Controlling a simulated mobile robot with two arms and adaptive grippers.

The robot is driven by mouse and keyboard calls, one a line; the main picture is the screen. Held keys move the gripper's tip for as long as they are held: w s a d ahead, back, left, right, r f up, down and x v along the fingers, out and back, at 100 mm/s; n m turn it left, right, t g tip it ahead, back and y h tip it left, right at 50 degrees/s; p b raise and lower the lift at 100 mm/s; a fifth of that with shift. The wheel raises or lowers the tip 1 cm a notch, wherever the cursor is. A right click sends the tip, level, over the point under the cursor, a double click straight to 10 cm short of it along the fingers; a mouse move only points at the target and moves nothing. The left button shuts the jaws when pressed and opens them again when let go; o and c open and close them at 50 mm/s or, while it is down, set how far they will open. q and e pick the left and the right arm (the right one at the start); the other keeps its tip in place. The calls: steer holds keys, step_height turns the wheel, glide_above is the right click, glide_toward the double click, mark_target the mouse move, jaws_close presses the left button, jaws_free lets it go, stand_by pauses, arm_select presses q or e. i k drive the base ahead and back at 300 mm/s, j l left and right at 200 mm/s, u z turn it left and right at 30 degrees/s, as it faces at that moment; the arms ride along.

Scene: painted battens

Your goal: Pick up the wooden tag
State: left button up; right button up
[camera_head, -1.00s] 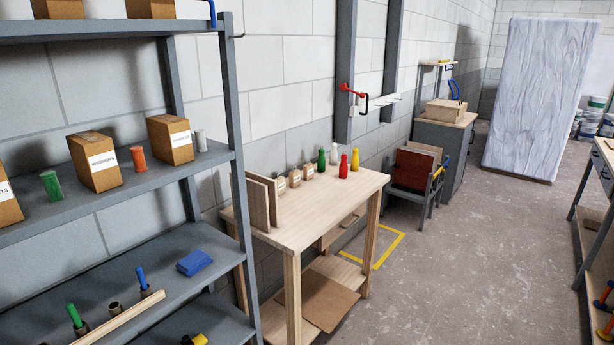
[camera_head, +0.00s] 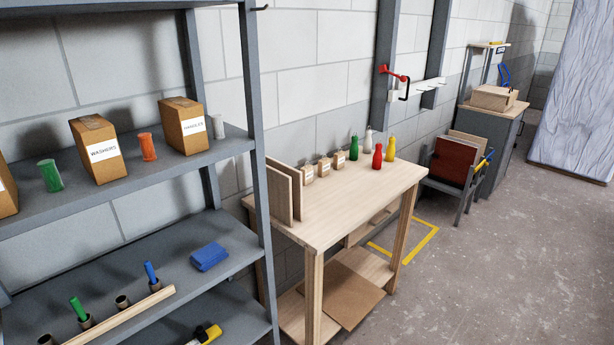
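I cannot make out a wooden tag for certain. Two upright wooden boards (camera_head: 285,190) stand at the table's left end. Neither of my grippers is in view.
A grey metal shelf (camera_head: 190,165) on the left holds cartons (camera_head: 183,125), coloured cylinders and a blue block (camera_head: 209,257). Red, green, white and yellow bottles (camera_head: 377,157) stand on the table. A grey cabinet (camera_head: 490,140) stands beyond. The concrete floor (camera_head: 470,270) at right is clear.

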mark_target(307, 171)
steer(key=i+l+u, duration=0.1)
steer(key=u, duration=0.25)
steer(key=i+l+u, duration=0.1)
steer(key=l+u, duration=0.25)
steer(key=i+l+u, duration=0.1)
steer(key=u, duration=0.25)
